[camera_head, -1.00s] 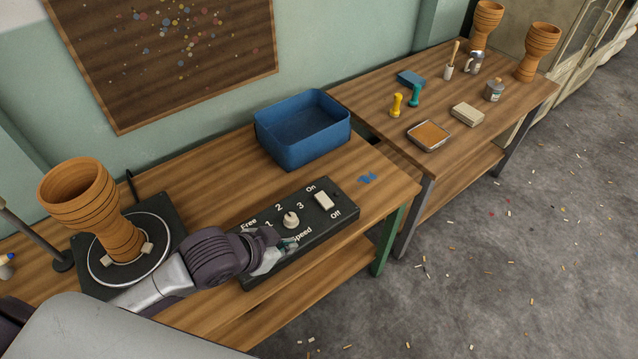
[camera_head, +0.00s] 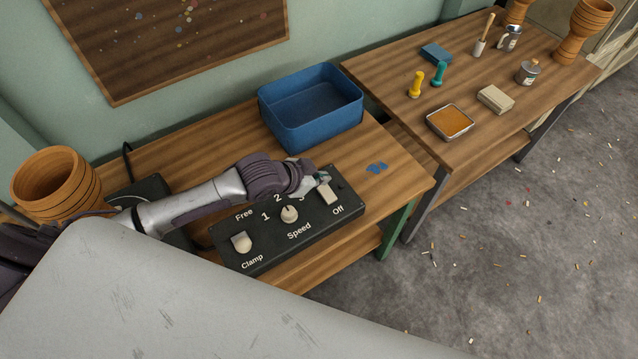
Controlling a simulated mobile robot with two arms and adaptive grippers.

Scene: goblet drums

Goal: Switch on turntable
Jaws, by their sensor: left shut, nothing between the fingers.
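The black control box (camera_head: 262,262) lies on the near wooden bench. It has a Free/Clamp switch (camera_head: 241,243), a Speed knob (camera_head: 289,214) and a pale On/Off switch (camera_head: 331,197) at its right end. My left gripper (camera_head: 324,180) is shut and empty, with its fingertips at the upper side of the On/Off switch. It hides the "On" label, and I cannot tell whether it touches the switch or which way the switch is set. The turntable's dark base (camera_head: 152,188) shows partly behind my left arm. An orange-brown goblet drum (camera_head: 55,187) stands there, its lower part hidden. My right gripper is out of view.
The second bench (camera_head: 390,62) holds a tray (camera_head: 450,134), stamps, a block, containers and goblet drums. A grey surface covers the lower left.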

